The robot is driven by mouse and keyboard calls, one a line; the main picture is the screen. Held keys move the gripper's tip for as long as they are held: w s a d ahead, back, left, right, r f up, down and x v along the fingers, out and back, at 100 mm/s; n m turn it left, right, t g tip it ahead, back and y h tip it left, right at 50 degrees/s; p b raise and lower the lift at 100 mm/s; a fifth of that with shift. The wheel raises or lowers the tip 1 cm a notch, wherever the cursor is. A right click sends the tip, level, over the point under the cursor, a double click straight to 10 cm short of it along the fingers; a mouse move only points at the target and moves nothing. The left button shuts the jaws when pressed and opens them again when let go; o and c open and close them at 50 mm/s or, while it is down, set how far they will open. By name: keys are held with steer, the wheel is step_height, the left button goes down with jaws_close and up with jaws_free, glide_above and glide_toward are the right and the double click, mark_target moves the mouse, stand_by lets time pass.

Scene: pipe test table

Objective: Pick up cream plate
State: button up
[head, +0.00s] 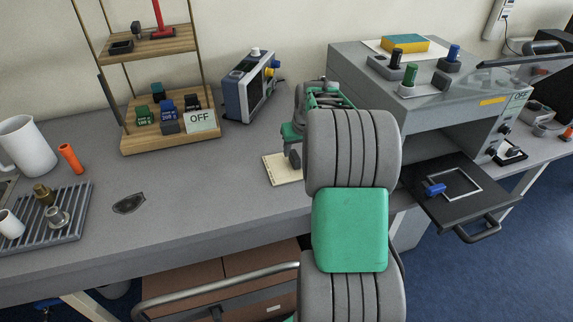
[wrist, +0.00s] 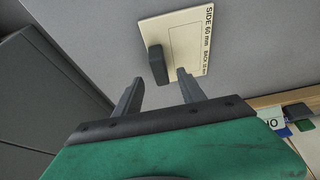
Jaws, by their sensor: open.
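The cream plate (wrist: 187,38) lies flat on the grey worktop, with printed lettering along one side reading "SIDE 60 mm" and a second "BACK" line. A dark grey upright block (wrist: 157,64) stands at its near left edge in the wrist view. In the head view the plate (head: 279,170) is on the bench left of my arm, which partly hides it. My gripper (wrist: 160,76) is open and empty. Its two dark fingers point toward the plate, with the block ahead between the fingertips. I cannot tell the exact height of the fingers above the plate.
A grey machine (head: 450,105) with an open dark tray (head: 480,208) stands right of my arm. A monitor (head: 249,86) and a wooden shelf (head: 170,139) with small weights stand behind to the left. The bench's middle left is mostly clear, apart from a dark flat piece (head: 129,203).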

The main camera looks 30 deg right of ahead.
mark_target(295, 155)
steer(key=x, duration=0.4)
steer(key=shift+s+f+p, duration=0.1)
steer(key=shift+f+p, duration=0.05)
steer(key=shift+p, duration=0.2)
steer(key=shift+a, duration=0.1)
steer(key=shift+c, duration=0.4)
jaws_close()
